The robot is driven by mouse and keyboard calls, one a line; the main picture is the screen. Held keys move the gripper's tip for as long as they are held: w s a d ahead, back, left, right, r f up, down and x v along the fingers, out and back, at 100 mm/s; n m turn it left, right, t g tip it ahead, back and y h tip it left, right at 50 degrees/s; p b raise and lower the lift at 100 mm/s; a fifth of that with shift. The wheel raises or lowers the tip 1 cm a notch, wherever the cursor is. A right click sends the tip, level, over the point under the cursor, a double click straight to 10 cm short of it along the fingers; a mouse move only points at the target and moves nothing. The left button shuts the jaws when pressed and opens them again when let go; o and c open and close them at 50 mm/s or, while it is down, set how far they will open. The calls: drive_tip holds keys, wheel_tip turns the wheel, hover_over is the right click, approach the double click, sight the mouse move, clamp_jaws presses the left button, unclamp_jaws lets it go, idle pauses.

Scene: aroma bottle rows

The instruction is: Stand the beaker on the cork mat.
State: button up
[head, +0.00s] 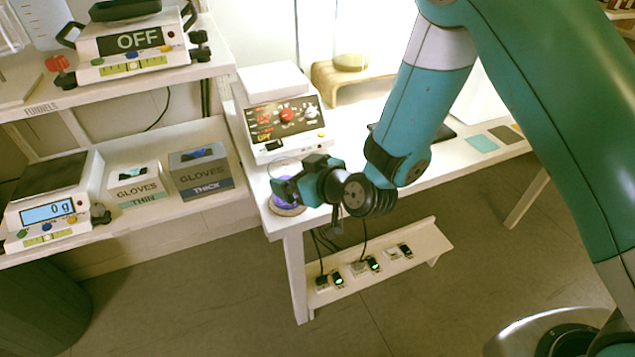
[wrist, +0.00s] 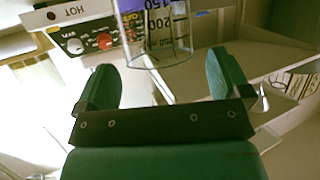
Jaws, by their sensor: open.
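The clear glass beaker (head: 285,167) is at the near left corner of the white bench in the head view, partly hidden by my gripper (head: 293,182). Purple shows low in it, and a round tan edge that looks like the cork mat (head: 289,212) shows directly beneath. In the wrist view the beaker (wrist: 160,52) has printed volume marks and a purple band. It lies just beyond the fingertips, between their lines. My gripper (wrist: 166,72) is open, with a gap on both sides of the glass.
A hot plate (head: 285,118) with a red knob stands behind the beaker. Left shelves hold scales (head: 45,210) and two glove boxes (head: 202,172). Flat coloured squares (head: 481,143) lie at the bench's right. A low shelf (head: 385,265) with small devices is below.

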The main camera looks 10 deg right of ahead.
drive_tip(key=s+d+r+g+h+b, duration=0.1)
drive_tip(key=s+d+r+g, duration=0.2)
drive_tip(key=s, duration=0.5)
drive_tip(key=s+d+r+g+h+b, duration=0.1)
drive_tip(key=s+d+r+g, duration=0.3)
drive_tip(key=s, duration=0.4)
drive_tip(key=s+d+r+g+h+b, duration=0.1)
drive_tip(key=s+d+r+g+h, duration=0.1)
drive_tip(key=s+d+r, duration=0.4)
drive_tip(key=s+r+g, duration=0.1)
drive_tip(key=s, duration=0.2)
drive_tip(key=shift+m+g+b, duration=0.3)
drive_tip(key=shift+m+b, duration=0.05)
drive_tip(key=shift+m, duration=0.05)
